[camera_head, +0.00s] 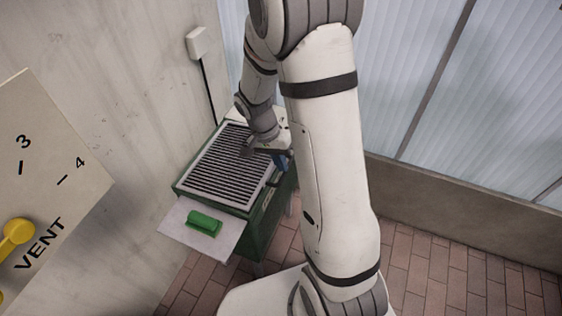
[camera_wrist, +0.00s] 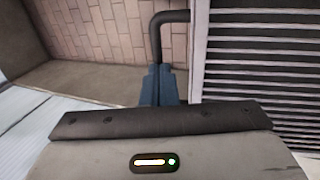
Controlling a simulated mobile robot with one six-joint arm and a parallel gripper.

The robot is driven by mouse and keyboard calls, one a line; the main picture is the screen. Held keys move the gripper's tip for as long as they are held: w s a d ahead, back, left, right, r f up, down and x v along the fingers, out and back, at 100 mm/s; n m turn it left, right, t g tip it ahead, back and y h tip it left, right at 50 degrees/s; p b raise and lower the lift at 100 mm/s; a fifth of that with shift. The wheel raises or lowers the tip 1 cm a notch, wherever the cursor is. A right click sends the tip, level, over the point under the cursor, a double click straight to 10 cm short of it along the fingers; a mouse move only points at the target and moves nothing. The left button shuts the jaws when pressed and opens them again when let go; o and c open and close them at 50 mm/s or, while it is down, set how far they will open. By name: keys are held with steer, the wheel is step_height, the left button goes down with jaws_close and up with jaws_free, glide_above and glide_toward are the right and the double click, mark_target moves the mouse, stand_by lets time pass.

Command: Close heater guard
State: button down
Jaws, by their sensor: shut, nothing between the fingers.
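The heater is a green box (camera_head: 262,226) standing against the wall. A slatted metal grille (camera_head: 229,163), which looks like the guard, lies over its top with its pale frame near the box's rim. I cannot tell whether it sits fully down. In the wrist view the slats (camera_wrist: 266,68) fill the right side, and a dark bent bar (camera_wrist: 167,27) juts from the frame's left edge. My gripper (camera_head: 281,161) is at the grille's right side, its blue fingers (camera_wrist: 159,84) shut and empty. They are close to the bar's lower end; contact is unclear.
A light grey plate (camera_head: 176,218) with a green handle (camera_head: 204,223) sticks out at the heater's near end. A vent dial panel (camera_head: 45,150) is at the left. A white wall box (camera_head: 199,43) has a cable running down. Brick floor (camera_head: 440,235) is clear at right.

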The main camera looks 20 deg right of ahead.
steer(key=b+x, duration=0.4)
steer(key=shift+w+a+f, duration=0.2)
steer(key=shift+f, duration=0.05)
steer(key=shift+s, duration=0.2)
steer(key=s+d+r+p+v, duration=0.1)
steer(key=p+v, duration=0.3)
steer(key=v, duration=1)
step_height(320, 180, up, 8)
steer(key=n+t+y+p, duration=0.1)
steer(key=n+t+p, duration=0.1)
steer(key=n+p, duration=0.15)
glide_above(284, 174)
steer(key=s+a+b, duration=0.1)
steer(key=s+a, duration=0.1)
steer(key=s, duration=0.1)
steer(key=s+a+r+n+t+y+p, duration=0.1)
steer(key=s+r+n+t+p, duration=0.1)
steer(key=s+r+n, duration=0.3)
steer(key=s+t, duration=0.1)
steer(key=s, duration=0.2)
steer(key=shift+a+r+y+p, duration=0.3)
steer(key=shift+y, duration=0.1)
steer(key=shift+s, duration=0.1)
